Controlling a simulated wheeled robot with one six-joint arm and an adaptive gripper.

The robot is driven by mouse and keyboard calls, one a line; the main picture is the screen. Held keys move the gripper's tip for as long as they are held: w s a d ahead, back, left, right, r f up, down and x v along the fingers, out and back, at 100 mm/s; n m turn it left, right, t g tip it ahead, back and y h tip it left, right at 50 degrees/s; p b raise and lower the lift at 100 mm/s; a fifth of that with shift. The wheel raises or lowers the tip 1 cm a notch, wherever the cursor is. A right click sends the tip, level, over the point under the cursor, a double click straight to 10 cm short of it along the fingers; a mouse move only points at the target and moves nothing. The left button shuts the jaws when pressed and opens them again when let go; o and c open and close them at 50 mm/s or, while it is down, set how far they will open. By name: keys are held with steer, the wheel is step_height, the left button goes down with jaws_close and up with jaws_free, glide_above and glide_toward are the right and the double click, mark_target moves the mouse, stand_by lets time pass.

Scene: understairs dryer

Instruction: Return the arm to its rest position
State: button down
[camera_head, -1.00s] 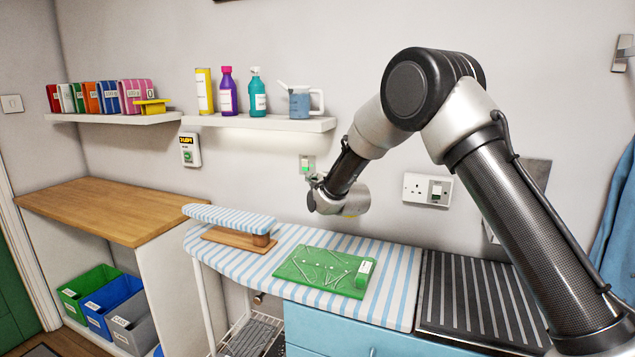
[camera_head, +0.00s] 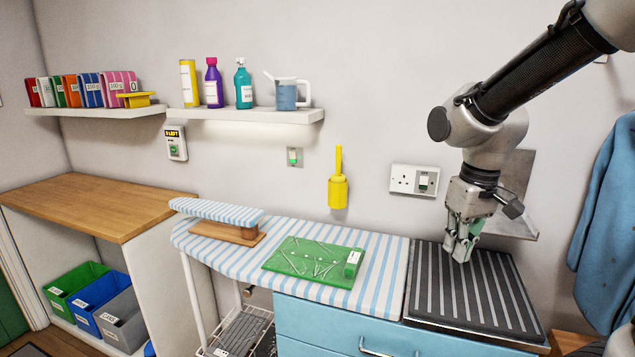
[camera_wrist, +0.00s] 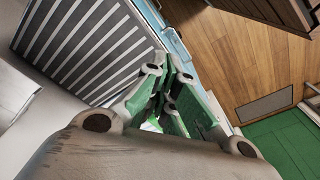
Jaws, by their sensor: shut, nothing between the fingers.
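My gripper (camera_head: 461,245) hangs fingers down above the dark ribbed mat (camera_head: 447,298) at the right end of the counter. Its fingers are shut and hold nothing. In the wrist view, my gripper (camera_wrist: 172,100) shows its green-padded fingers close together, with the ribbed mat (camera_wrist: 85,42) beside them at upper left. My arm reaches in from the upper right of the head view, bent down at the wrist.
A striped ironing board (camera_head: 385,270) holds a green board (camera_head: 313,262) and a small sleeve board (camera_head: 215,212). A wall socket (camera_head: 402,180), a yellow holder (camera_head: 338,190) and a metal wall plate (camera_head: 518,220) are near. A blue garment (camera_head: 605,215) hangs at right. The wooden worktop (camera_head: 90,205) is clear.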

steer(key=s+d+r+m+t, duration=0.3)
steer(key=s+d+r, duration=0.4)
steer(key=s, duration=0.5)
steer(key=shift+d+r+t, duration=0.25)
steer(key=shift+d+t, duration=0.05)
steer(key=shift+d, duration=0.8)
